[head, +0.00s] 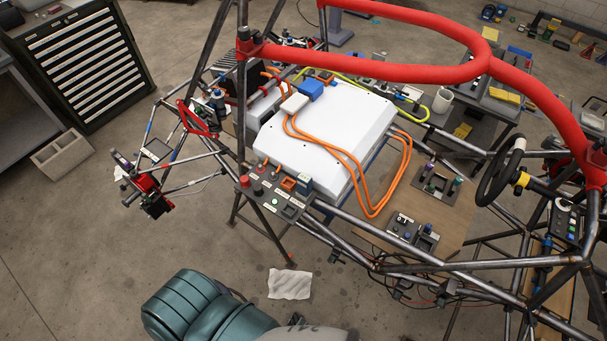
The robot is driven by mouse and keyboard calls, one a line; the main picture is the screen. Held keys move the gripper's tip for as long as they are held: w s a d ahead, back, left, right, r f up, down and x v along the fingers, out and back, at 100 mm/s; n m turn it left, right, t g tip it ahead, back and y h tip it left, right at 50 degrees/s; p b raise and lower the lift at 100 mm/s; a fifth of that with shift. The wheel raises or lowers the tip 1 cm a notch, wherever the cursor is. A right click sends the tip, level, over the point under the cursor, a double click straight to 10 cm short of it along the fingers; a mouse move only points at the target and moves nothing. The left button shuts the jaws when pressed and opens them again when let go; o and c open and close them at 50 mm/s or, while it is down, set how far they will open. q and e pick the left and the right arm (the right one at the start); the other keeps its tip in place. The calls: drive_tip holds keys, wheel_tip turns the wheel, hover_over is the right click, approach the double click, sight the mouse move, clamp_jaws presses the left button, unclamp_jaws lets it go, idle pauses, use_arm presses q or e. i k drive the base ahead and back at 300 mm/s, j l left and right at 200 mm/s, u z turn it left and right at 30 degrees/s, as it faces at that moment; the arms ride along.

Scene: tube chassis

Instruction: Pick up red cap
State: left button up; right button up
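A small control panel (272,201) is mounted on the chassis tubes left of centre. A small round red part (244,181) sits upright at its left end and could be the red cap. A teal and grey arm of mine shows at the bottom edge, well below the panel. Neither gripper shows clearly in the head view.
A large white battery box (330,130) with orange cables (372,205) stands behind the panel. Red padded tubes (385,72) cross above. A steering wheel (500,172) is at the right. A white paper (290,284) lies on the open floor in front.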

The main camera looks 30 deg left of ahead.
sight(245, 181)
drive_tip(key=u, duration=1.65)
